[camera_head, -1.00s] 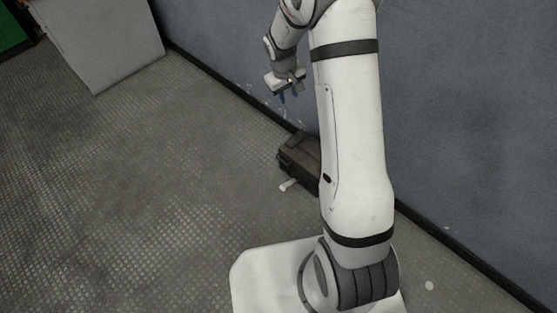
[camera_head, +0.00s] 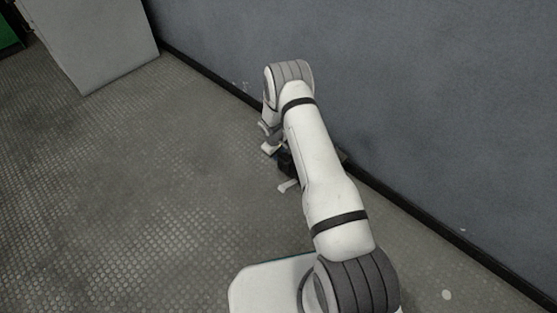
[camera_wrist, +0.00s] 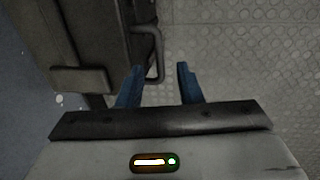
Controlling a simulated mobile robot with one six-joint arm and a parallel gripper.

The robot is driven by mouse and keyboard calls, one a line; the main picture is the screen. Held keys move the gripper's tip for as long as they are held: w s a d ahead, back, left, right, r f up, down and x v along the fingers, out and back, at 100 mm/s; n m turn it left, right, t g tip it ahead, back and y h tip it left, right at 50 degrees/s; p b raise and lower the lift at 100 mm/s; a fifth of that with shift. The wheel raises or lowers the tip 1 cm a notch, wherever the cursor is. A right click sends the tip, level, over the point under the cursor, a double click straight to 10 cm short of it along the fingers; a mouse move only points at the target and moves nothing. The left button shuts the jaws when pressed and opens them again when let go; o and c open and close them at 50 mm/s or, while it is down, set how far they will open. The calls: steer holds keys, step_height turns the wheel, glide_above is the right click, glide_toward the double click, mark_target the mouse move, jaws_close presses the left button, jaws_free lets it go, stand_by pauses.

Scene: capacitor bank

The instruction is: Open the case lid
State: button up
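The dark case (camera_wrist: 85,40) fills the upper left of the wrist view, with a grey bar handle (camera_wrist: 158,45) standing out from its right side. In the head view the case (camera_head: 286,165) lies on the floor by the wall, mostly hidden behind my arm. My gripper (camera_wrist: 160,72) is open, its two blue fingers apart. The handle's lower end shows between the fingers, closer to the left one. I cannot tell whether they touch. In the head view my gripper (camera_head: 275,149) is low beside the case, its fingertips mostly hidden. The lid looks closed where visible.
A blue-grey wall (camera_head: 430,120) with a dark skirting runs behind the case. A pale short piece (camera_head: 288,186) sticks out by the case's near side. A light grey cabinet (camera_head: 95,40) stands upper left. The textured floor (camera_head: 130,190) to the left is clear.

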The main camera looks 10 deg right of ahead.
mark_target(280, 160)
steer(key=shift+w+d+f+b, duration=0.15)
steer(key=shift+f+b, duration=0.1)
steer(key=shift+f, duration=0.7)
steer(key=shift+w+d+f+b, duration=0.15)
steer(key=shift+f+b, duration=0.1)
steer(key=shift+f, duration=0.7)
steer(key=shift+s, duration=0.1)
jaws_close()
steer(key=shift+a+r, duration=0.1)
steer(key=shift+a, duration=0.1)
